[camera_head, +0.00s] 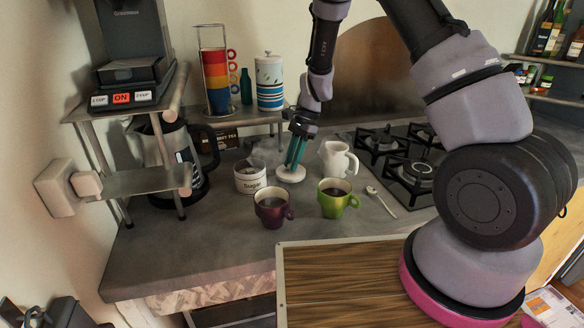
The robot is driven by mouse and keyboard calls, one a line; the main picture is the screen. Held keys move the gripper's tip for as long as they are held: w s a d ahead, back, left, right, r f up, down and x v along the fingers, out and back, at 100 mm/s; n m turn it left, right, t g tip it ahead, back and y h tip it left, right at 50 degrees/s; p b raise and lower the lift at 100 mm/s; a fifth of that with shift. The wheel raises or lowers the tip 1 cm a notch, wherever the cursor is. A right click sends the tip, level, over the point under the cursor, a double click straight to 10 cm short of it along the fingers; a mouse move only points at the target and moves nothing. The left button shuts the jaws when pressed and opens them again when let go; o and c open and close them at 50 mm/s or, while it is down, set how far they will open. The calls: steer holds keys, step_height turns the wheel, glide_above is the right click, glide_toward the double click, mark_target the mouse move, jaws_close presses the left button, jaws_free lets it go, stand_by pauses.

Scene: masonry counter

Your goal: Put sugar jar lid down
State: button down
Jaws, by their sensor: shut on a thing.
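The sugar jar (250,181), white with dark "Sugar" lettering, stands on the counter, its top uncovered. Its round white lid (291,175) lies flat just to the right of the jar, apart from it. My gripper (293,163) points down with its teal fingers shut on the top of the lid. The lid is at or very near the counter surface; I cannot tell whether it touches. The fingers hide the lid's knob.
A purple mug (272,207) and a green mug (337,198) with dark drinks stand in front of the lid. A white pitcher (338,159) is to the right, with a spoon (381,201) and gas stove (405,160) beyond. A kettle (178,159) stands left.

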steer(key=shift+f, duration=1.15)
steer(key=shift+f, duration=0.15)
steer(key=c, duration=0.7)
jaws_free()
steer(key=shift+c, duration=0.2)
